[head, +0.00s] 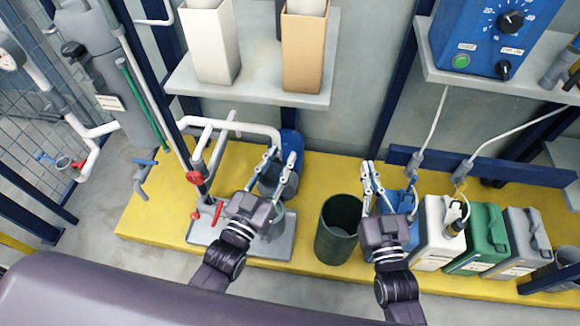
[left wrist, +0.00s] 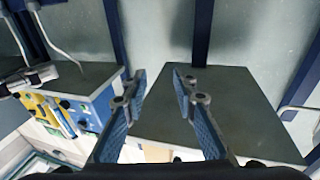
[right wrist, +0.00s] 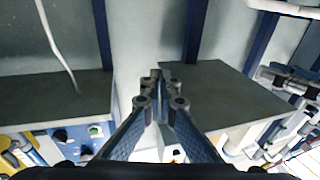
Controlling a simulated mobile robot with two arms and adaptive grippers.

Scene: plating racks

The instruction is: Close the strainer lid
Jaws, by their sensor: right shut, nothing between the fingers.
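A grey-blue round part (head: 271,180), probably the strainer or its lid, shows behind the fingers of my left gripper (head: 276,158). More grey rounded metal (head: 277,222) shows just below it, beside the gripper body, over a grey tray (head: 205,233). My gripper hides much of this, so I cannot tell the lid's angle. The left gripper is open, its fingertips apart with nothing between them in the left wrist view (left wrist: 161,78). My right gripper (head: 368,170) is shut and empty, beside a dark green bin; its closed fingertips show in the right wrist view (right wrist: 157,80). Neither wrist view shows the strainer.
The open dark green bin (head: 338,228) stands on the yellow platform (head: 160,215) between my grippers. Blue, white, green and grey canisters line the right side. White pipes (head: 235,127) and red valve handles (head: 196,177) stand at left. A grey shelf (head: 260,75) overhangs behind.

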